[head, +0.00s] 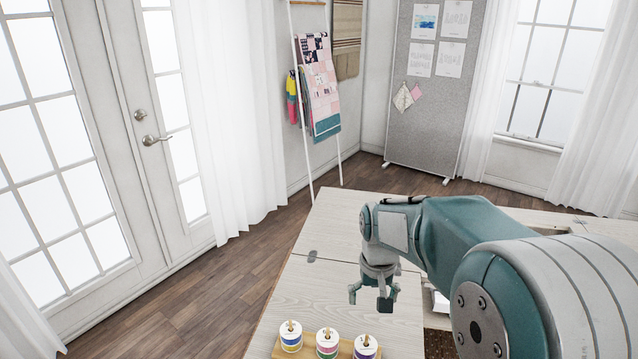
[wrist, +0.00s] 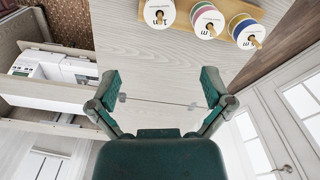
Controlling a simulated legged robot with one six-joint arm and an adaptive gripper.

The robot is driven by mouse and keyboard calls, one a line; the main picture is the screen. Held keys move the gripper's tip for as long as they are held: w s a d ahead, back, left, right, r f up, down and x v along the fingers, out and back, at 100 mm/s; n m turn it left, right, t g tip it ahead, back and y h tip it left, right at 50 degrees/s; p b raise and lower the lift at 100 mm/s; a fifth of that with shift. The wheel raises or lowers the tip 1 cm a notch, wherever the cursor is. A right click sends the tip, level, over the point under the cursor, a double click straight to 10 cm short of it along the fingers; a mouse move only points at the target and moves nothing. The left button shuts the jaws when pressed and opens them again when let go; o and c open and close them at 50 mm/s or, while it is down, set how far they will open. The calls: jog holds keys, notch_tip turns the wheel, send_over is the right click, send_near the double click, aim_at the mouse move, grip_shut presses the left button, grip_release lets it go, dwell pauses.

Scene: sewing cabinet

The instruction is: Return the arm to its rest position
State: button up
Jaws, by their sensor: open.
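My gripper (head: 374,296) is open and empty in the head view, above the light wooden cabinet top (head: 336,232). In the wrist view my gripper (wrist: 164,95) shows its two green fingers spread wide with nothing between them. My arm reaches out from the lower right of the head view and bends down at the wrist.
The spools stand on a wooden holder (wrist: 183,15). A white sewing machine (wrist: 62,69) sits in the cabinet opening, partly hidden by my arm in the head view. Glass doors (head: 66,150) are on the left. A ladder rack with quilts (head: 321,85) and a grey pinboard (head: 425,110) stand behind.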

jog(key=s+r+t, duration=0.2)
jog(key=s+r, duration=0.3)
jog(key=s, duration=0.5)
jog(key=s+r+t, duration=0.3)
jog(key=s+r, duration=0.2)
jog(key=s, duration=0.5)
jog(key=shift+s+n+t, duration=0.3)
jog(key=shift+s, duration=0.05)
jog(key=shift+w+a, duration=0.1)
jog(key=shift+w, duration=0.05)
